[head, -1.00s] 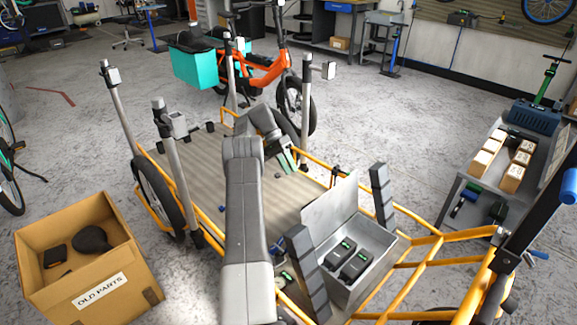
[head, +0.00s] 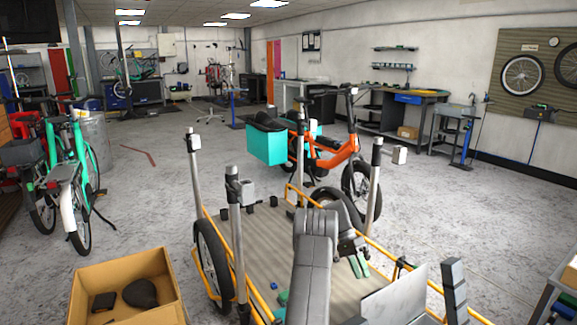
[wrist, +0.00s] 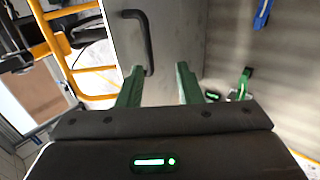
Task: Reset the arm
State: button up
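My gripper (head: 358,266) has two green fingers and hangs over the ribbed bed (head: 262,262) of the cargo bike in the head view. In the wrist view my gripper (wrist: 159,88) has its fingers well apart, with nothing held between them. My grey arm reaches up from the bottom of the head view, bent at the elbow. Beyond the fingertips in the wrist view is a grey metal panel (wrist: 175,45) with a dark handle (wrist: 146,42). I cannot tell whether the fingers touch it.
A raised grey lid (head: 398,298) stands right of my arm. Upright posts (head: 236,235) and yellow rails edge the bed. A cardboard box (head: 150,310) with dark parts is at lower left. An orange bike (head: 345,152) with a teal box stands behind.

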jog(key=shift+x, duration=2)
jog(key=shift+a+r, duration=0.1)
